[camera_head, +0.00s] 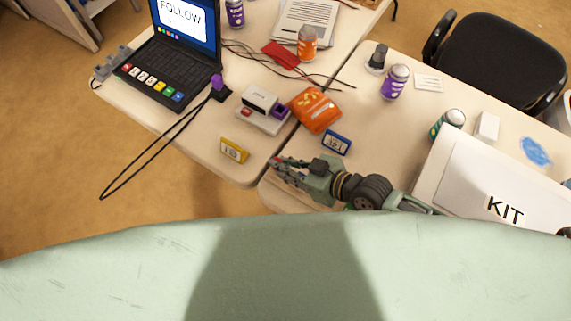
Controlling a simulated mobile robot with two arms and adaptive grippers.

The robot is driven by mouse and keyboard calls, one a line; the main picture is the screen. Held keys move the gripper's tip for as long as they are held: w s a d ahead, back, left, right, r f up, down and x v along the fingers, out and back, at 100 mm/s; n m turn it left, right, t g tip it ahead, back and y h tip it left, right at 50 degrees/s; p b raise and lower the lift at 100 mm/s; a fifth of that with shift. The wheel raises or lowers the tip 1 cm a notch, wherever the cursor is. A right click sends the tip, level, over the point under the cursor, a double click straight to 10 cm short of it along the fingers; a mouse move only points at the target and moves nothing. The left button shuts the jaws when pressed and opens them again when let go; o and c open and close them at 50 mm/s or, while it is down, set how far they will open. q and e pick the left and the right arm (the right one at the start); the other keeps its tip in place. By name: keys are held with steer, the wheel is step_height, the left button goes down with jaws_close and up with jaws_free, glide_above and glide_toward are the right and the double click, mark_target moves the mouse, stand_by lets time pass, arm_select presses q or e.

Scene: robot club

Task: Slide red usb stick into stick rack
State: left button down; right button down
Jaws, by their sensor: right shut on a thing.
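My right gripper (284,172) reaches in from the right, over the front edge of the tables. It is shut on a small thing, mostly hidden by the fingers. Red shows at the fingertips, and I take it as the red usb stick (279,161). A low white holder (266,123) with a white block, a red piece and a purple piece stands beyond the gripper, apart from it. It looks like the stick rack, but its slots are too small to make out. My left gripper is not in view.
A yellow box (234,150) and a blue box (336,141) stand near the gripper. An orange pouch (314,109) lies behind it. A laptop (170,62) and looped black cord are at left. The white KIT box (460,179) is at right.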

steer(key=shift+f, duration=0.15)
steer(key=c, duration=1.7)
jaws_free()
steer(key=shift+s+f, duration=0.1)
steer(key=shift+o, duration=0.3)
steer(key=o, duration=0.4)
step_height(320, 180, up, 7)
steer(key=p, duration=0.6)
steer(key=shift+p, duration=0.35)
